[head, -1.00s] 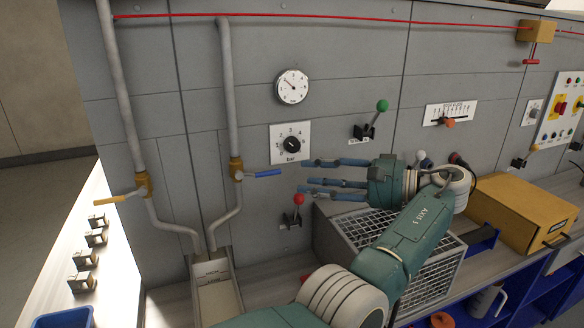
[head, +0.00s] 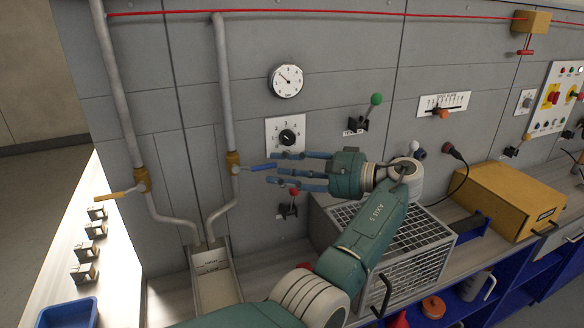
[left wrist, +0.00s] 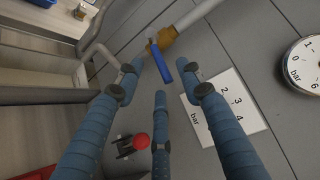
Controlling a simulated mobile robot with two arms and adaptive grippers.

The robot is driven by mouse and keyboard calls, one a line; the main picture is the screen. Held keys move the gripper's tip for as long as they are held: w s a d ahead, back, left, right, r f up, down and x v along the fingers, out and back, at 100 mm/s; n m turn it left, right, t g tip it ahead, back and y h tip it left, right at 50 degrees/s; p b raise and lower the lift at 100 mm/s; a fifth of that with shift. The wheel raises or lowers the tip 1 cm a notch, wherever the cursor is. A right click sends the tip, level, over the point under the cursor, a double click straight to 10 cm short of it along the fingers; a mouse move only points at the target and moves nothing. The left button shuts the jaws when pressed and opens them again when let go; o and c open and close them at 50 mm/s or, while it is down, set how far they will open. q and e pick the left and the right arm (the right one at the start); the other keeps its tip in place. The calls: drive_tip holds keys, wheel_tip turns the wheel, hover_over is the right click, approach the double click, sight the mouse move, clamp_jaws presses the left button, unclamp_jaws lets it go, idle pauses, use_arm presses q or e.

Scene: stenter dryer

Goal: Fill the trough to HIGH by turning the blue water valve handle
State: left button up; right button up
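The blue valve handle (head: 262,168) sticks out to the right, nearly level, from a brass valve (head: 234,163) on the right-hand pipe. In the left wrist view the blue handle (left wrist: 160,62) lies ahead, its free end between the spread fingertips. My left gripper (head: 272,169) is open, its three blue fingers pointing left at the handle's free end. I cannot tell whether they touch it. The trough (head: 216,289) stands below the pipes with a pale inside; its markings are too small to read. My right gripper is not in view.
A yellow handle (head: 112,194) sits on the left pipe. A red-knobbed lever (head: 294,191) is just below my fingers, and a dial plate (head: 286,137) and round gauge (head: 286,81) above. A mesh box (head: 415,260) stands behind my forearm.

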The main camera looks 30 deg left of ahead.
use_arm(q)
drive_tip(key=shift+s+a+f+p, duration=0.15)
drive_tip(key=shift+a+p, duration=0.15)
drive_tip(key=shift+a, duration=0.75)
drive_tip(key=shift+s+a+f+p, duration=0.15)
drive_tip(key=shift+a+p, duration=0.15)
drive_tip(key=shift+a, duration=0.75)
drive_tip(key=shift+w, duration=0.15)
clamp_jaws()
